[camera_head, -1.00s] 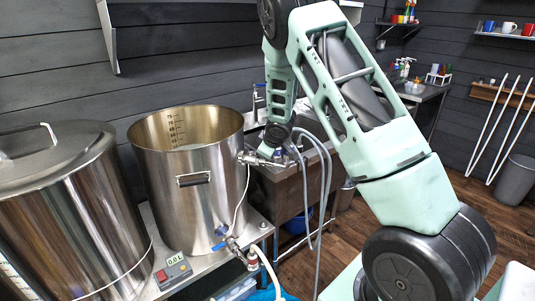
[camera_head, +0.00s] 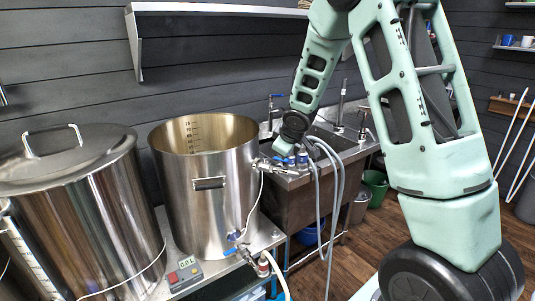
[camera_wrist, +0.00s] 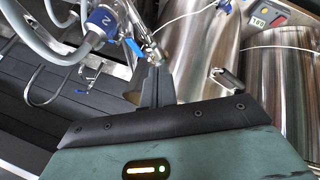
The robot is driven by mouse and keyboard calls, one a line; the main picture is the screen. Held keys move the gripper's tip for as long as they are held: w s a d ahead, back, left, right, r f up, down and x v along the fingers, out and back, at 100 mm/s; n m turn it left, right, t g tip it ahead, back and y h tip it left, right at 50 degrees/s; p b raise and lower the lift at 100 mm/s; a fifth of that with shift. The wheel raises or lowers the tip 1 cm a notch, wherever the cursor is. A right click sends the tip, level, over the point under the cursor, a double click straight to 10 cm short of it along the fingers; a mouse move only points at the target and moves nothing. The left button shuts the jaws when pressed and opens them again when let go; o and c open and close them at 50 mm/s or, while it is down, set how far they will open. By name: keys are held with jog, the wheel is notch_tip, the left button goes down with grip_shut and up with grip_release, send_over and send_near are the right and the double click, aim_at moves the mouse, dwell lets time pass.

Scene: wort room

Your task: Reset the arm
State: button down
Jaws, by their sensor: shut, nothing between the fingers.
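My arm reaches from the right of the head view down to the open steel kettle's upper side valve. My gripper shows in the wrist view (camera_wrist: 156,75), its dark fingers together with nothing between them. The fingers are close to the metal valve fitting with a blue lever (camera_wrist: 134,48); whether they touch it I cannot tell. In the head view my gripper is small and dark beside the valve (camera_head: 264,164), and its fingertips are hard to make out. The open kettle (camera_head: 190,210) has level marks inside its rim.
A lidded steel vessel (camera_head: 95,215) stands left of the kettle. Grey hoses (camera_head: 330,215) hang before the sink (camera_head: 350,143). A shelf (camera_head: 215,10) juts from the wall above.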

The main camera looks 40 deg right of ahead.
jog(key=shift+a, duration=0.15)
jog(key=s+a+r+g+y, duration=0.1)
jog(key=s+a, duration=0.5)
jog(key=a, duration=0.6)
jog(key=s+a+r+g+y, duration=0.15)
jog(key=s+a, duration=0.35)
jog(key=a, duration=0.8)
jog(key=s+a+n+g, duration=0.1)
jog(key=s+a, duration=0.4)
jog(key=s, duration=0.6)
jog(key=s+a+n+g, duration=0.2)
jog(key=s+a, duration=0.4)
jog(key=s, duration=0.6)
jog(key=shift+r+g+y, duration=0.2)
jog(key=shift+g+y, duration=0.15)
jog(key=shift+g, duration=0.4)
jog(key=shift+a, duration=0.1)
